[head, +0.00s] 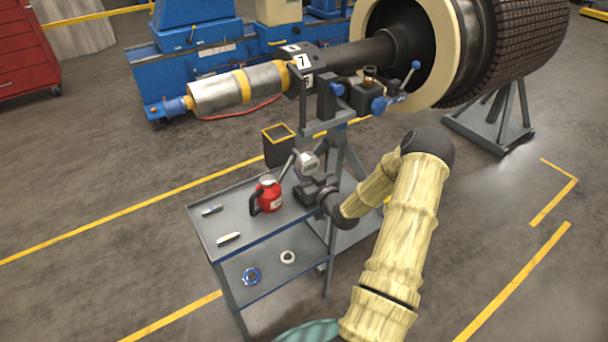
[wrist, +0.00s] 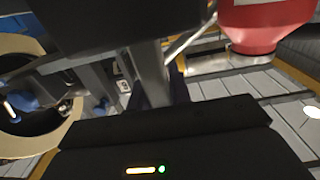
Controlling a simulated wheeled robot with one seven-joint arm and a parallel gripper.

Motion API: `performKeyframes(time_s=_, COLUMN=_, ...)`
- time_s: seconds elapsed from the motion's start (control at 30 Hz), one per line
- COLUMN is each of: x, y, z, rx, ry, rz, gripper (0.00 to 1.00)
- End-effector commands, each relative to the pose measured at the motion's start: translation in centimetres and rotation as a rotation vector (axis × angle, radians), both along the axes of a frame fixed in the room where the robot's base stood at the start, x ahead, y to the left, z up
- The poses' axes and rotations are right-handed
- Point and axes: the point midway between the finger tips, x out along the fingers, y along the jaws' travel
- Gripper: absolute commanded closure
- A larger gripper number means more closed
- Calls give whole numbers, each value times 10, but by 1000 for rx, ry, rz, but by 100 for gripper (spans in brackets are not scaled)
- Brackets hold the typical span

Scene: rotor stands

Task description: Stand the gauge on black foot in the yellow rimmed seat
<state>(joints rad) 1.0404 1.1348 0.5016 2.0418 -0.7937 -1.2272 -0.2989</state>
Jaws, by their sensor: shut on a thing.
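The gauge (head: 307,162) has a round grey head and shows in the head view just above my gripper (head: 312,187), over the back right of the grey cart. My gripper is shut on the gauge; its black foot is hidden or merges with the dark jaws. I cannot tell whether the foot touches the cart top.
A red can (head: 268,196) stands on the cart (head: 215,240) left of my gripper and shows in the wrist view (wrist: 265,22). Two small tools lie at the cart's left. A blue ring and a white ring lie on the lower shelf. The rotor stand (head: 335,130) rises behind.

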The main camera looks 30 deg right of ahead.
Motion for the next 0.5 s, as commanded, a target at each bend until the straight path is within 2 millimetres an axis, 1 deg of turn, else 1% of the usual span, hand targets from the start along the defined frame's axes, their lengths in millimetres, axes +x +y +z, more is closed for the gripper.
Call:
performKeyframes(time_s=0.1, x=3, y=6, z=-7, rx=1, ry=-4, rz=10, gripper=100)
performKeyframes(time_s=0.2, x=4, y=9, z=-8, rx=-1, ry=-5, rz=16, gripper=100)
performKeyframes(time_s=0.47, x=2, y=4, z=-11, rx=-1, ry=-4, rz=6, gripper=100)
performKeyframes(time_s=0.5, x=1, y=3, z=-13, rx=0, ry=0, rz=4, gripper=78)
